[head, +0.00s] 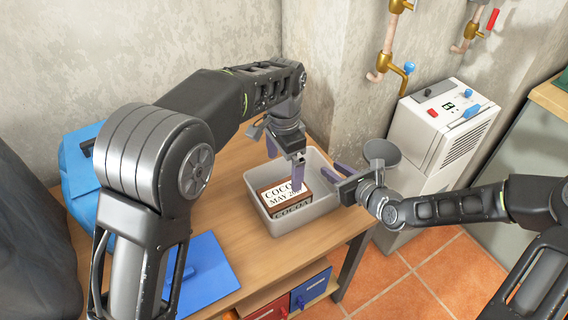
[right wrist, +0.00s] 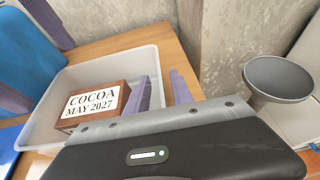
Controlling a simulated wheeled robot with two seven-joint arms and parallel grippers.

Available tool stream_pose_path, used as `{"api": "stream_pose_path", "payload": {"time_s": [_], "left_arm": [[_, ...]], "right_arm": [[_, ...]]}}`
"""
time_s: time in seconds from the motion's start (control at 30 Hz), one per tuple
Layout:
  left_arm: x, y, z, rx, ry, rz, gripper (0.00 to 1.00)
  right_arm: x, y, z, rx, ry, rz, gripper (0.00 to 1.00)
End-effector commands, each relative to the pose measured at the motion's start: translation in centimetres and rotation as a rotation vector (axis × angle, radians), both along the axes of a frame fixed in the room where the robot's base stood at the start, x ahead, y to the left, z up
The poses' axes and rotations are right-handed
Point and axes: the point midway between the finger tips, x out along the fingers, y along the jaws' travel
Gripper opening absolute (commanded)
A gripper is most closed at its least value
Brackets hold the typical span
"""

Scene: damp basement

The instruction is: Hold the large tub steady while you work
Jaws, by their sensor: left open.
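The large tub (head: 318,210) is a pale grey open bin on the wooden table; it also shows in the right wrist view (right wrist: 72,70). A brown box labelled COCOA MAY 2027 (head: 268,193) stands inside it. My right gripper (head: 337,171) is at the tub's right wall, with one finger inside and one outside. Its fingers (right wrist: 161,92) are close together with the wall between them. My left gripper (head: 285,160) is open and empty over the tub, its near finger hiding part of the box's label. Whether that finger touches the box is unclear.
A blue lid-like panel (head: 205,272) lies at the table's front, and a blue container (head: 80,165) stands at the left. A white appliance (head: 436,125) and grey funnel (head: 382,152) are right of the table. Brass valves and pipes (head: 392,65) run along the wall.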

Motion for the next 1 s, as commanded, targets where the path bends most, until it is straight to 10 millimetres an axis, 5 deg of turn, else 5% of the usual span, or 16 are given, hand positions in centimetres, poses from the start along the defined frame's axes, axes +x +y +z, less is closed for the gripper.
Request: {"api": "stream_pose_path", "payload": {"time_s": [0.6,1.0], "left_arm": [[0.0,0.0,0.0,0.0,0.0,0.0,0.99],[0.0,0.0,0.0,0.0,0.0,0.0,0.99]], "right_arm": [[-8.1,-5.2,3.9,-0.004,-0.001,-0.004,0.28],[-9.0,-5.5,4.3,0.0,0.001,0.001,0.28]]}}
